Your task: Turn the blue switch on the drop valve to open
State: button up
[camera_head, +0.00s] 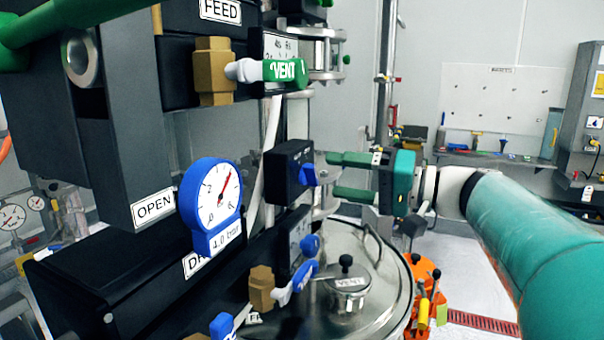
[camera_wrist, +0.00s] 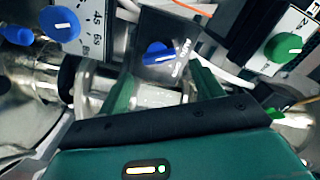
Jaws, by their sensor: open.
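A blue switch (camera_head: 308,174) sits on the right face of a small black box (camera_head: 286,172) at the middle of the head view. In the wrist view the blue switch (camera_wrist: 157,53) has a white mark line and sits on the dark box face.
A blue pressure gauge (camera_head: 218,196) stands left of the box, above a partly hidden label starting "DR". A blue lever (camera_head: 304,274) and steel lid (camera_head: 350,290) lie below. Another blue knob (camera_wrist: 61,23) and green knob (camera_wrist: 284,46) flank the box.

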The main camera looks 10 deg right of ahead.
aim_at(310, 175)
jog(key=x, duration=0.4)
jog(key=shift+a, duration=0.15)
jog(key=c, duration=1)
